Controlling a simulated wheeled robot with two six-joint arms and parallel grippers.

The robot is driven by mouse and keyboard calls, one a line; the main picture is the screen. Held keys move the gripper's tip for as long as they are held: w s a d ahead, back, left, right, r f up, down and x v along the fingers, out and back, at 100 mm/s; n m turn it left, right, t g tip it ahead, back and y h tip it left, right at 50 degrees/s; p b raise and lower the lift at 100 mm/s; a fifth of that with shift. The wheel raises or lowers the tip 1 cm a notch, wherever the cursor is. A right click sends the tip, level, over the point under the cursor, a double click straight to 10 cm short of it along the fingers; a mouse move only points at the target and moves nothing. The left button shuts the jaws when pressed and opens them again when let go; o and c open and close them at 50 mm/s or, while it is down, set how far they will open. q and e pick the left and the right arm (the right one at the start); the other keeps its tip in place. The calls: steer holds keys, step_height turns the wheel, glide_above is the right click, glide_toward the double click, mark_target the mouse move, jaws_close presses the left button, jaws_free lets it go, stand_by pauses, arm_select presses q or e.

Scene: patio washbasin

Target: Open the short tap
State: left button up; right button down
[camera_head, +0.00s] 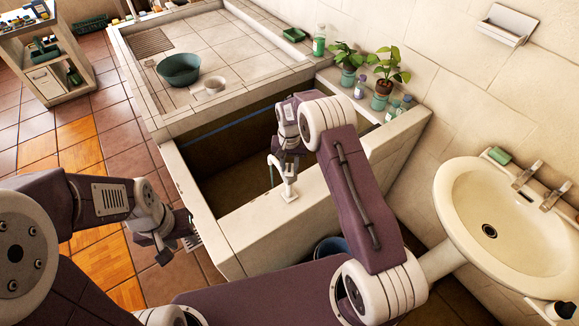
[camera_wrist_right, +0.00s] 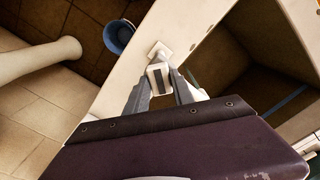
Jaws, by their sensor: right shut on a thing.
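The short tap (camera_head: 289,188) stands on the front wall of the trough, with a square white base and a thin spout curving to the left. My right gripper (camera_head: 286,152) is above it, over its top part. In the right wrist view the two fingers of my right gripper (camera_wrist_right: 160,92) close on the pale top of the tap (camera_wrist_right: 158,75), one on each side. The tap's square base (camera_wrist_right: 159,52) shows beyond them. My left gripper (camera_head: 178,242) hangs low at the left, in front of the trough and away from the tap; its finger gap is unclear.
The trough (camera_head: 235,160) is open and dark inside. A white washbasin (camera_head: 455,207) with two taps stands at the right. Potted plants (camera_head: 383,87) and bottles line the back ledge. A green basin (camera_head: 180,70) sits on the tiled counter. A blue bucket (camera_wrist_right: 119,37) is on the floor.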

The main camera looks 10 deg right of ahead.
mark_target(289, 168)
steer(key=n, duration=0.4)
steer(key=shift+n+b, duration=0.3)
steer(key=shift+n, duration=1.5)
steer(key=shift+w, duration=0.1)
steer(key=c, duration=1.1)
jaws_free()
step_height(289, 168, up, 8)
steer(key=shift+r+b, duration=0.25)
steer(key=shift+b, duration=0.5)
steer(key=shift+r, duration=0.35)
